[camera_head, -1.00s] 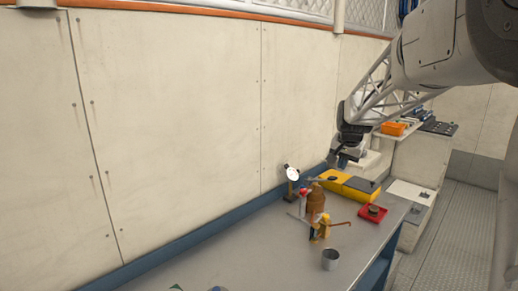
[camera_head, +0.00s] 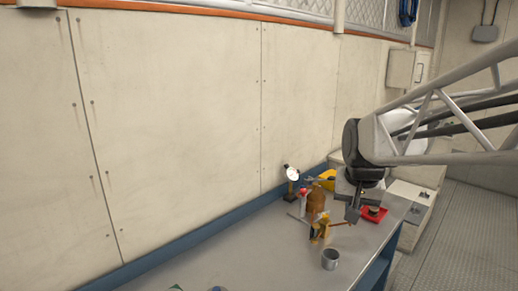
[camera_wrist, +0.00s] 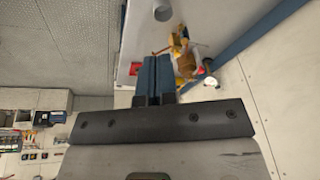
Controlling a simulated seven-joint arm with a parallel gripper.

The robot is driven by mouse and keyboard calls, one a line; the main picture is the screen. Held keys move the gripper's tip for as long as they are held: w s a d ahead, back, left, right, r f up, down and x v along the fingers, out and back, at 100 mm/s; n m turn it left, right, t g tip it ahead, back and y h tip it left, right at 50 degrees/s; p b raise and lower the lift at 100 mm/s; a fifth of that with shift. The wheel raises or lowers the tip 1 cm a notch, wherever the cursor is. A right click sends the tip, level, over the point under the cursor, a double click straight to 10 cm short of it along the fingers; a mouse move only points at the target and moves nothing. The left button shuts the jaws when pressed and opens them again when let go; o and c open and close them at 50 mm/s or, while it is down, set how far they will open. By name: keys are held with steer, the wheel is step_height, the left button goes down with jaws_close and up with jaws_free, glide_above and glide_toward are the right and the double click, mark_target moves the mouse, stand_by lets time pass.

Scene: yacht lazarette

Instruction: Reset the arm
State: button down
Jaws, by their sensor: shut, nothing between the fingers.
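My gripper (camera_head: 353,208) hangs over the right end of the grey workbench (camera_head: 240,250) in the head view, pointing down near a red tray (camera_head: 375,214). In the wrist view my gripper's fingers (camera_wrist: 153,72) are together, with nothing between them. The fingertips look apart from the things on the bench, though the exact height above it is hard to tell.
The bench's front left is largely clear.

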steer(key=s+a+f+n, duration=0.1)
steer(key=s+f, duration=0.2)
steer(key=s, duration=0.7)
steer(key=s+a+f+n, duration=0.1)
steer(key=s+f, duration=0.2)
steer(key=s, duration=0.7)
steer(key=shift+a+f+n+g, duration=0.25)
steer(key=shift+f+n+g, duration=0.05)
steer(key=shift+n, duration=0.1)
steer(key=w+d+r+m, duration=0.15)
steer(key=w+r, duration=0.25)
steer(key=w, duration=0.9)
steer(key=w+d+r+m+h, duration=0.15)
steer(key=w+r, duration=0.25)
steer(key=w, duration=0.8)
steer(key=w+d+r+m, duration=0.15)
steer(key=w+r, duration=0.25)
steer(key=w, duration=0.9)
steer(key=w+d+f+m, duration=0.1)
steer(key=w+d+f, duration=0.1)
steer(key=w, duration=1)
steer(key=w+d+f+m, duration=0.2)
steer(key=w+d+f, duration=0.1)
steer(key=w, duration=0.9)
steer(key=w+d+f+m+h, duration=0.1)
steer(key=w+f, duration=0.3)
steer(key=w, duration=0.8)
steer(key=shift+d+f+g, duration=0.25)
steer(key=shift+d+g, duration=0.15)
steer(key=shift+d, duration=0.25)
